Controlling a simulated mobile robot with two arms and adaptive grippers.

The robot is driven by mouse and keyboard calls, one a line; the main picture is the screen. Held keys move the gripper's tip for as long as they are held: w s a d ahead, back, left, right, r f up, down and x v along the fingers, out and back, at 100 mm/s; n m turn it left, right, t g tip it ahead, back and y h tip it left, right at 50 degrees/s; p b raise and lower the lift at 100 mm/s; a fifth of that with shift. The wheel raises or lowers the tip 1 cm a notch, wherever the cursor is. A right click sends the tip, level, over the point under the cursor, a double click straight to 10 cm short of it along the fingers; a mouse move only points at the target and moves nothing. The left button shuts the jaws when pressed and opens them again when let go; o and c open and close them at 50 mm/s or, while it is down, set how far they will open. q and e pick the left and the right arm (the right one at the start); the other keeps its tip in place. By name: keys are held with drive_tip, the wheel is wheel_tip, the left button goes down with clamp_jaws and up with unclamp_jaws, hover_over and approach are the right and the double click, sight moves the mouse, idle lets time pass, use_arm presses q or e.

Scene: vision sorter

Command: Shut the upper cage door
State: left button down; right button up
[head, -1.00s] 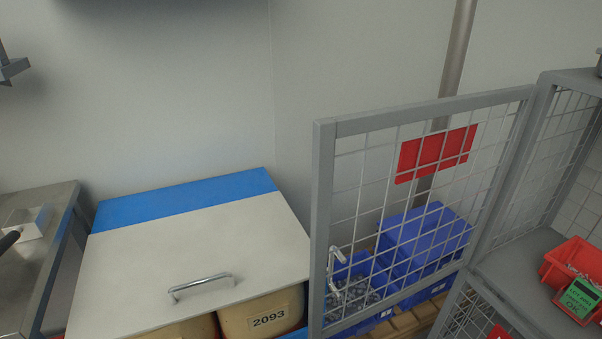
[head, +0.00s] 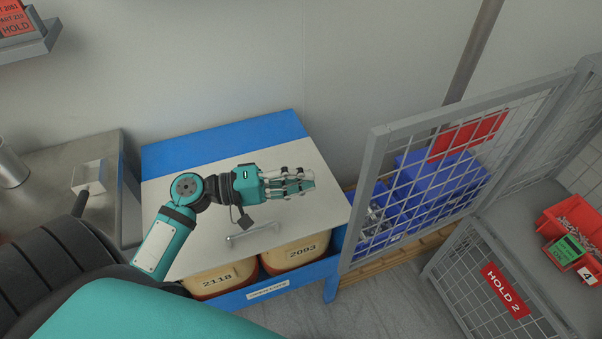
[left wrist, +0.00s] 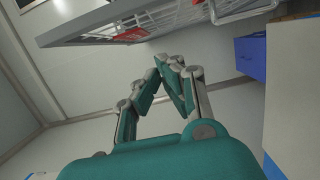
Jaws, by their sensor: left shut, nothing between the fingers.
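The upper cage door (head: 440,180) is a grey frame with wire mesh and a red plate (head: 468,135). It stands swung open, hinged at the right on the cage (head: 545,195), with its free edge toward the middle of the head view. The door also shows at the top of the left wrist view (left wrist: 150,22). My left gripper (head: 308,185) is shut and empty above the white-lidded bin, to the left of the door's free edge and apart from it. Its fingers also show in the left wrist view (left wrist: 168,62). My right gripper is not in view.
The bin's white lid (head: 190,235) has a metal handle, with tubs marked 2118 and 2093 below. Blue boxes (head: 425,180) stand behind the door mesh. A red bin (head: 570,225) sits on the cage shelf. A lower door carries a HOLD 2 sign (head: 504,289).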

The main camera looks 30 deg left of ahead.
use_arm(q)
drive_tip(key=w+d+p, duration=0.2)
drive_tip(key=d+p, duration=0.1)
drive_tip(key=d, duration=0.5)
drive_tip(key=shift+d, duration=0.2)
